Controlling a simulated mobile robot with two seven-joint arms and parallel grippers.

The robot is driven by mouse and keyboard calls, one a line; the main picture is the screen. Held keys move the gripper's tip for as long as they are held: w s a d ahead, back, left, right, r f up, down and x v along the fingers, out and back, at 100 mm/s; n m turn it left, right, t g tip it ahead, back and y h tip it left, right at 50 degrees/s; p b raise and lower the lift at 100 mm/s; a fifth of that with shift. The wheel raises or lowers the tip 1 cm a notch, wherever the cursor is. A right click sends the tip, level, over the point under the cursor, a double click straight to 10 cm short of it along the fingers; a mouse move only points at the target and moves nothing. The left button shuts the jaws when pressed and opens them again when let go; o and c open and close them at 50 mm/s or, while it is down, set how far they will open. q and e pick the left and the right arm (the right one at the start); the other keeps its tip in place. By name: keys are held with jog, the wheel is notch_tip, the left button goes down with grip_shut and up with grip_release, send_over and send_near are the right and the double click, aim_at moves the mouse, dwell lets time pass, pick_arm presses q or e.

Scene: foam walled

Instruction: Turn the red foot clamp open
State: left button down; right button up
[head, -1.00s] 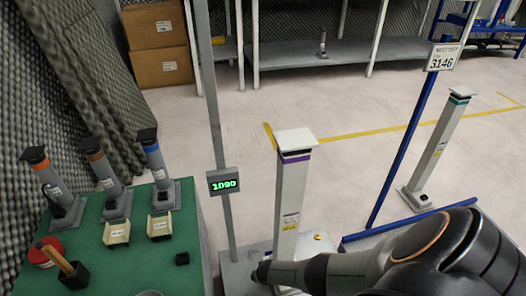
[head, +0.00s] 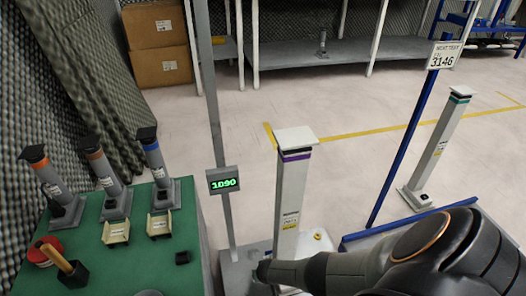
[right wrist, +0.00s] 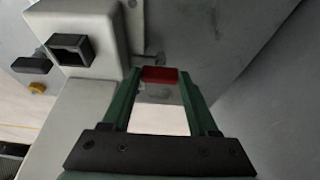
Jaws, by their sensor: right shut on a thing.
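The red foot clamp (right wrist: 160,75) shows in the right wrist view as a small red block between the tips of my green fingers. My right gripper (right wrist: 159,84) is shut on it, beside the grey foot and a small metal rod. In the head view my right arm comes in from the right and ends low at the foot of the white post with the purple band (head: 290,195). The clamp and fingertips are hidden there. My left gripper is not in view.
A grey pole with a lit display (head: 223,181) stands just left of the post. A green table (head: 110,255) with several banded posts is at the left. A blue sign pole (head: 400,150) and a green-banded post (head: 438,150) stand right. Open floor lies behind.

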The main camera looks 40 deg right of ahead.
jog(key=shift+s+d+n+t+y, duration=0.15)
jog(key=shift+n+y, duration=0.25)
jog(key=shift+n, duration=0.6)
jog(key=shift+s+n+t+y, duration=0.15)
jog(key=shift+n+y, duration=0.25)
jog(key=shift+n, duration=0.6)
jog(key=shift+w+n, duration=0.1)
jog(key=shift+n, duration=0.2)
jog(key=o, duration=1.1)
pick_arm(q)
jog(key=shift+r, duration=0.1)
pick_arm(e)
jog(key=shift+r, duration=0.1)
jog(key=shift+r+p, duration=0.3)
jog(key=shift+p, duration=0.15)
pick_arm(q)
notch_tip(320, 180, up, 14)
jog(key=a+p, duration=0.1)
jog(key=p, duration=1.1)
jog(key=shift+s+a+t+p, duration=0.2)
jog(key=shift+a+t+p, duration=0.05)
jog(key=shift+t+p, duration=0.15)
pick_arm(e)
jog(key=v, duration=1.1)
jog(key=shift+s+r, duration=0.25)
